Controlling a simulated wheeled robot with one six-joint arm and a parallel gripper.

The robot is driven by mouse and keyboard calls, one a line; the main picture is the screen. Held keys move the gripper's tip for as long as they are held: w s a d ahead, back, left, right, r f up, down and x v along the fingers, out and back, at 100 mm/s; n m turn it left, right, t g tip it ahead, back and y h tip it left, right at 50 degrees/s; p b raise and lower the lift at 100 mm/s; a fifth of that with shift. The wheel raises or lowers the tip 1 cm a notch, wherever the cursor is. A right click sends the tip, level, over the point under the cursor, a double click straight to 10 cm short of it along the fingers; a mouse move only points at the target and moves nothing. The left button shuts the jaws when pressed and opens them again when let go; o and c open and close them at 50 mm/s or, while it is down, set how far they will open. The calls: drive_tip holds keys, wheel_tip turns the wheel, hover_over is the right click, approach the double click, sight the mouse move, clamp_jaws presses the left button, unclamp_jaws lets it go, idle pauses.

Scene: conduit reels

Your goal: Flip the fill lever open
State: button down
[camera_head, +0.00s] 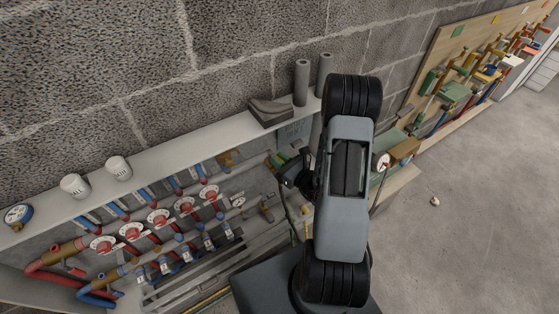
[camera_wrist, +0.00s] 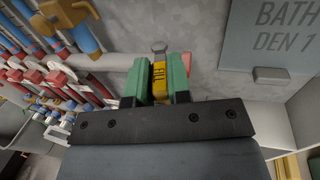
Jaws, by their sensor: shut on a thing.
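In the wrist view my gripper (camera_wrist: 158,80) has its two green fingers closed on the yellow fill lever (camera_wrist: 159,78), which carries dark lettering partly hidden by the fingers. A grey rounded metal end (camera_wrist: 158,47) shows just beyond the fingertips, against the grey back panel. In the head view my gripper (camera_head: 277,160) is at the right end of the manifold cabinet, and the lever cannot be made out there. My arm covers part of that area.
The manifold (camera_head: 160,216) has several red-and-white valves with red and blue pipes. A grey label plate (camera_wrist: 281,35) reads BATH, DEN 1. White caps (camera_head: 118,168), a gauge (camera_head: 18,216) and grey rolls (camera_head: 301,82) stand on the ledge. A tool board (camera_head: 470,75) hangs at right.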

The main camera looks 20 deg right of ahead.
drive_tip(key=c, duration=1.1)
unclamp_jaws()
drive_tip(key=shift+o, duration=0.2)
drive_tip(key=shift+s, duration=0.1)
drive_tip(key=p+v, duration=0.2)
drive_tip(key=v, duration=1.1)
drive_tip(key=shift+s+p, duration=0.35)
drive_tip(key=shift+p, duration=0.05)
drive_tip(key=shift+d, duration=0.1)
